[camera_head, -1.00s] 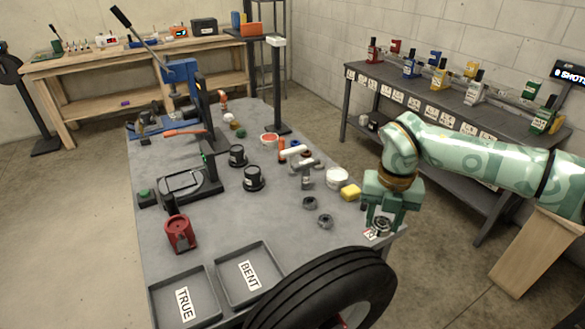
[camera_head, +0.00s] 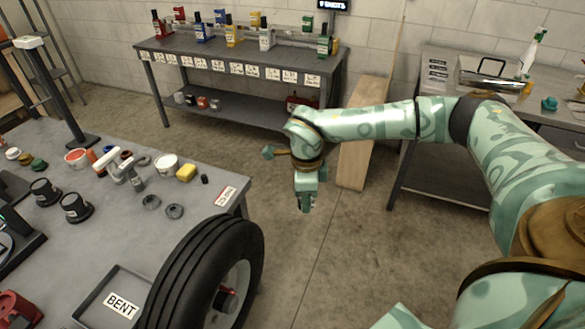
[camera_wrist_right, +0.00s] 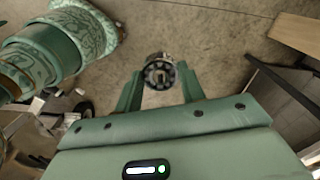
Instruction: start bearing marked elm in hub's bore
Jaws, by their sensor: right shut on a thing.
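My right gripper (camera_head: 306,203) hangs fingers down over the open floor, right of the table and clear of it. In the right wrist view its two fingers (camera_wrist_right: 159,88) are shut on a round, dark metallic bearing (camera_wrist_right: 159,70); no elm mark can be read on it. A wheel with a black tyre (camera_head: 190,270) stands at the table's front edge. Its pale rim (camera_head: 238,285) faces right, with a red part at the centre; the hub's bore cannot be made out. My left gripper is out of view.
A shelf bench (camera_head: 240,65) stands at the back wall, another bench (camera_head: 440,150) at right.

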